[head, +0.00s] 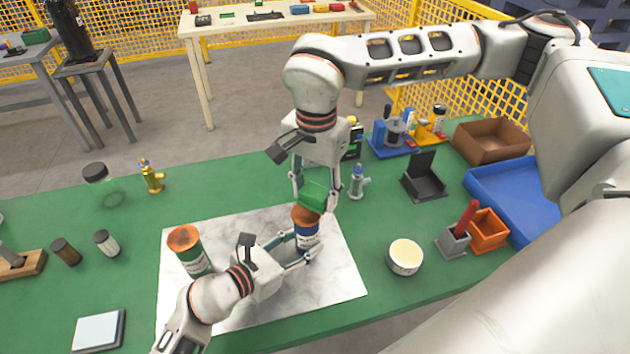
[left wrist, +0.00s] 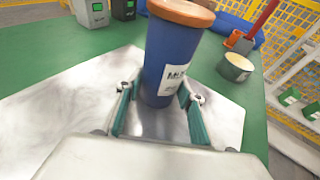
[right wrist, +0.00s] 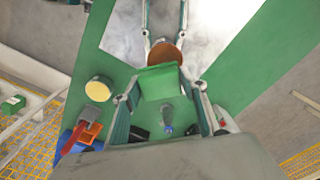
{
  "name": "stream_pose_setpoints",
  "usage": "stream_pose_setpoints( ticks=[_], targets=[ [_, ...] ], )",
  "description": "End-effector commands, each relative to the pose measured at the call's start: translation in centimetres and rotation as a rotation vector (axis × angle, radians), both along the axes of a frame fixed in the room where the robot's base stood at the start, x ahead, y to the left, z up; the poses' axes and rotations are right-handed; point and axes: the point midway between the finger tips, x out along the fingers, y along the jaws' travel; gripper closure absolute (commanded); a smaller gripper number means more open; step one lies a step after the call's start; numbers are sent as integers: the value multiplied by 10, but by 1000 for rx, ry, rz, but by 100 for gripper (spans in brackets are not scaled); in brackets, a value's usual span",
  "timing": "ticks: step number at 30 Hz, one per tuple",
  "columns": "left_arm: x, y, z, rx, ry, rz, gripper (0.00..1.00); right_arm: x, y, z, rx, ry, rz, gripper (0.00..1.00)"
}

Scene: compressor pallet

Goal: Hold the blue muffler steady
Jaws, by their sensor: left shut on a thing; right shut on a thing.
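The blue muffler (head: 307,237) stands upright on the marbled sheet, with a copper-coloured top and a white label. It is large in the left wrist view (left wrist: 170,58). My left gripper (head: 300,246) is shut on its lower body, one finger on each side. My right gripper (head: 313,196) is above, pointing down, shut on a green block (head: 314,196). The block fills the space between the fingers in the right wrist view (right wrist: 160,82). It is right at the muffler's copper top and hides part of it; I cannot tell if they touch.
A green canister (head: 192,257) with a copper top stands left on the marbled sheet (head: 335,278). A cream round tub (head: 405,257), a grey holder (head: 453,242), an orange bin (head: 487,230) and a blue tray (head: 500,192) lie right. A silver fitting (head: 357,182) stands behind.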

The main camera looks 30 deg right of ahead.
Motion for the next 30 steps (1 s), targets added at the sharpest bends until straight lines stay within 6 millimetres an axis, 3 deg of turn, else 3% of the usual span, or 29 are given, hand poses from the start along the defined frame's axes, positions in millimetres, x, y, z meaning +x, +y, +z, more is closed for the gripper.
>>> stream_pose_setpoints(
  ticks=[6, 19, 30],
  targets=[
    [0, 0, -1, 1, 0, 0, 74, 0, 3, -25, 0, 2, 2, 75],
    [0, 0, -1, 1, 0, 0, 74, 5, 42, -26, 1, 1, 3, 78],
    [0, 0, -1, 1, 0, 0, 74, 1, 5, -26, 0, 1, -3, 78]
  ],
)
